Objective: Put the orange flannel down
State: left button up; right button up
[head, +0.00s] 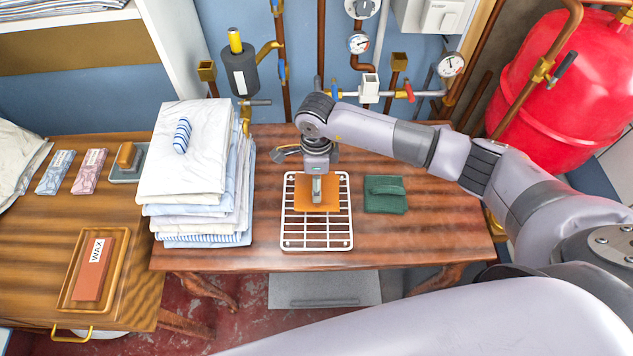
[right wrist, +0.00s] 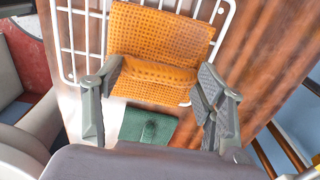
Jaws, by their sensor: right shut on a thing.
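The orange flannel (head: 324,207) is a flat square cloth with a raised pinch grip across its middle. It is over the far half of a white wire rack (head: 290,240) on the wooden table. I cannot tell whether it touches the bars. My right gripper (head: 317,196) comes down from above and is shut on the grip. In the right wrist view my right gripper's fingers (right wrist: 155,95) stand at either end of the grip of the orange flannel (right wrist: 160,35). My left gripper is not in view.
A green flannel (head: 385,205) lies just right of the rack. A tall stack of folded linen (head: 190,170) stands to its left, with a striped roll (head: 182,135) on top. A wax block (head: 95,265) sits in a wooden tray. Pipes and gauges line the wall behind.

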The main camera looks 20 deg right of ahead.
notch_tip(320, 180, down, 3)
jog(key=shift+r, duration=0.2)
jog(key=shift+f, duration=0.1)
jog(key=shift+f, duration=0.1)
jog(key=o, duration=1.1)
jog(key=shift+r, duration=0.2)
